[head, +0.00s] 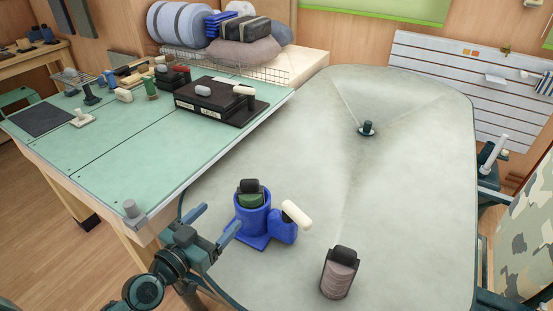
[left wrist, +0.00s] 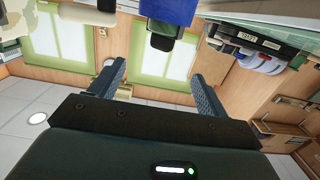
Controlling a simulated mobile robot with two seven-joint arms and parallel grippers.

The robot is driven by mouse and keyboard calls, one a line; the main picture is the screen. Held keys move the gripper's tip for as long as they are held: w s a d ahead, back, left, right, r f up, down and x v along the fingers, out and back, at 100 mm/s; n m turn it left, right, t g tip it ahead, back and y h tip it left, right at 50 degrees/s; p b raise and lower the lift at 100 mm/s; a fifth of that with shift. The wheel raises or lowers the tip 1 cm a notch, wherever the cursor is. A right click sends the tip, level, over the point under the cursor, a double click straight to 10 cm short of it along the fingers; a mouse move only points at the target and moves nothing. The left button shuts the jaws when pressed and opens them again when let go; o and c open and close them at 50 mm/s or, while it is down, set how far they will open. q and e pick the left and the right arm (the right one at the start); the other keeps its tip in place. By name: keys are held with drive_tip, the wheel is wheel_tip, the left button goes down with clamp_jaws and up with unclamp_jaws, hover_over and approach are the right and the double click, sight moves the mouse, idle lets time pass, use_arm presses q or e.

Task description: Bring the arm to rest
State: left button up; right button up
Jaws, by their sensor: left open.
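My left gripper (head: 212,224) is low in the head view, in front of the green-topped bench and left of a blue holder (head: 252,222). Its two blue-grey fingers are spread apart, with nothing between them. In the left wrist view the same open fingers (left wrist: 158,74) stand apart, with the room seen upside down beyond them. The blue holder has a dark-capped green item in it and a cream-ended handle at its side. It stands on the grey surface, close to the gripper but apart from it. My right gripper is not seen.
The green bench (head: 110,160) carries a black case (head: 215,100) and several small tools. A dark-capped ribbed cylinder (head: 340,272) stands at the front of the grey surface (head: 410,200). A small dark-green fitting (head: 367,128) is farther back. The grey surface is clear between them.

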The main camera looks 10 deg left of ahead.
use_arm(q)
drive_tip(key=s+d+f+g+y+p, duration=0.1)
drive_tip(key=s+d+f+g, duration=0.1)
drive_tip(key=s+f, duration=0.3)
drive_tip(key=s+d+f+n+g+y+p, duration=0.1)
drive_tip(key=s+d+f+g+p, duration=0.1)
drive_tip(key=s, duration=0.7)
drive_tip(key=shift+d+f+g, duration=0.8)
drive_tip(key=shift+d+f, duration=0.55)
drive_tip(key=shift+f, duration=0.3)
